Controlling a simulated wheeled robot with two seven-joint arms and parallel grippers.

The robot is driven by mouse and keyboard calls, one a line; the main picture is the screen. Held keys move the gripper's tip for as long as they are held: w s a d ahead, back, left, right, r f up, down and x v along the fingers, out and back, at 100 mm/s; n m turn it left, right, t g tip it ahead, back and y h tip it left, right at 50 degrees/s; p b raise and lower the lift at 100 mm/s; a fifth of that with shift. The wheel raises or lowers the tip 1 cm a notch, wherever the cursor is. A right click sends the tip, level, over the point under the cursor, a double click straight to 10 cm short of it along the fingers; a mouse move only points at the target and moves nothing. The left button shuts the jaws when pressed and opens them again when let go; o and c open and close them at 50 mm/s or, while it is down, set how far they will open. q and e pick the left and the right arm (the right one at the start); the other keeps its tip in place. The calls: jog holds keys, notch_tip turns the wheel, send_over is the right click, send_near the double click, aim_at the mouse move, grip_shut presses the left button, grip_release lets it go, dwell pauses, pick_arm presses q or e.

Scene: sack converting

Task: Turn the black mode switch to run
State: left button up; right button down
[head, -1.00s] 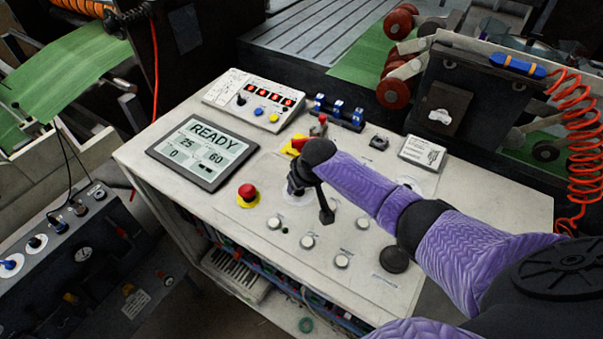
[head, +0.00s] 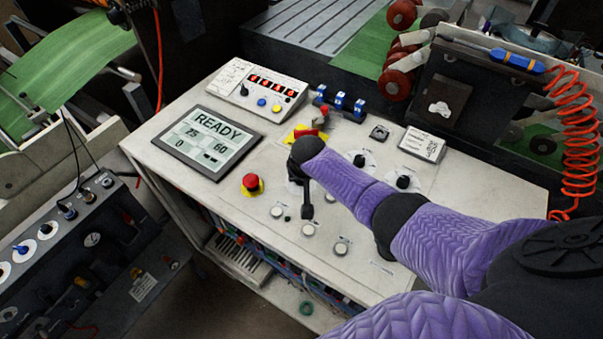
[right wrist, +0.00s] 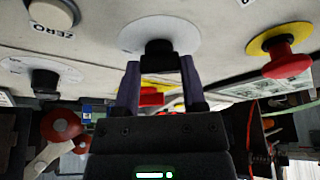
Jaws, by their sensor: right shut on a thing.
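My right gripper (head: 296,183) is over the console, pointing down at a white dial disc, and my own wrist mostly hides it in the head view. In the right wrist view, its two fingers (right wrist: 159,72) stand on either side of a black knob (right wrist: 158,49) on a white disc (right wrist: 158,32). The gripper is shut on this knob. The knob's pointer and markings are too hidden to read, so I cannot tell its setting. My left gripper is not in view.
A red stop button (head: 252,183) is left of the gripper. A red handle on a yellow plate (head: 304,133) is just behind it. Two more black knobs (head: 360,160) (head: 403,182) are to the right, and white buttons (head: 308,230) are in front. The display (head: 208,142) reads READY.

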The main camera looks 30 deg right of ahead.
jog(key=shift+c, duration=0.7)
grip_release()
jog(key=p+v, duration=0.5)
jog(key=v, duration=0.4)
jog(key=shift+r, duration=0.4)
